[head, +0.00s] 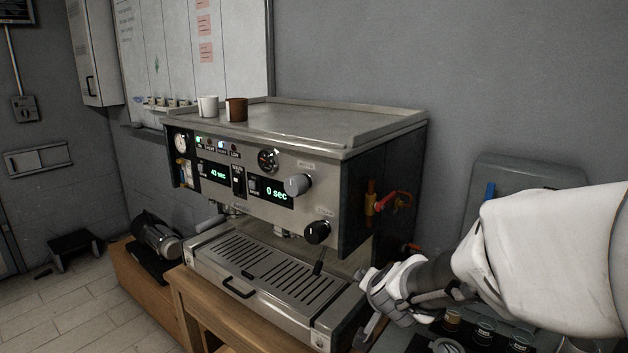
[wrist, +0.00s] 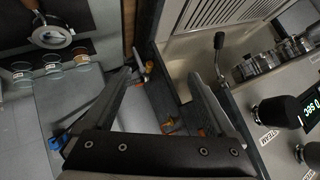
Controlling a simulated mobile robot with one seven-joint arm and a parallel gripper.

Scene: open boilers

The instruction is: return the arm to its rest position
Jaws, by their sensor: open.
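My gripper (head: 374,300) is at the end of my white arm, in front of the right end of the espresso machine (head: 390,128) in the head view. In the wrist view its two fingers (wrist: 162,80) are spread apart, with nothing seen held between them. The machine's dark side panel, with yellow and orange valve parts (wrist: 148,72), shows beyond and between the fingers. The machine's black knob (head: 317,232) and grey knob (head: 298,185) are on its front, left of and above the gripper. Whether a finger touches the machine cannot be told.
A red-handled valve (head: 393,200) sticks out of the machine's right side. Small glass jars (head: 485,330) stand on the counter below my arm. A portafilter (wrist: 52,38) lies there too. A white cup (head: 208,106) and a brown cup (head: 236,111) stand on top of the machine.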

